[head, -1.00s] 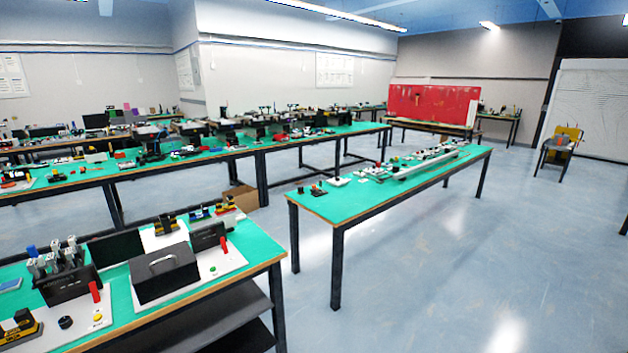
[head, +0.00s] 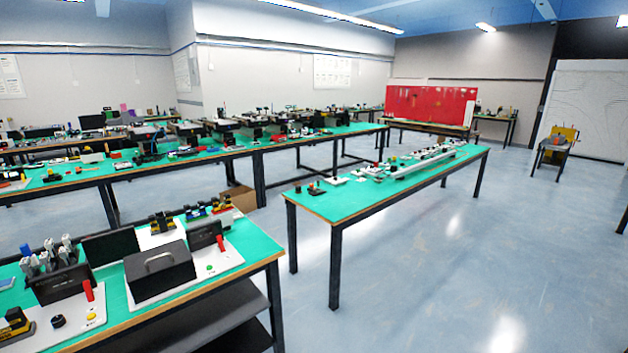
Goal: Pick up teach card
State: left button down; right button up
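I cannot make out a teach card for certain in the head view. A small flat blue piece (head: 6,284) lies at the left edge of the near green table (head: 250,252); I cannot tell whether it is a card. Neither of my grippers is in view.
The near table holds a black handled box (head: 160,270), a black holder with grey tools (head: 58,280) and a yellow-black device (head: 15,325). A long green table (head: 330,203) with a mini conveyor (head: 420,162) stands to the right. The floor (head: 430,270) at right is clear.

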aim_at(49, 245)
jog(key=u, duration=1.7)
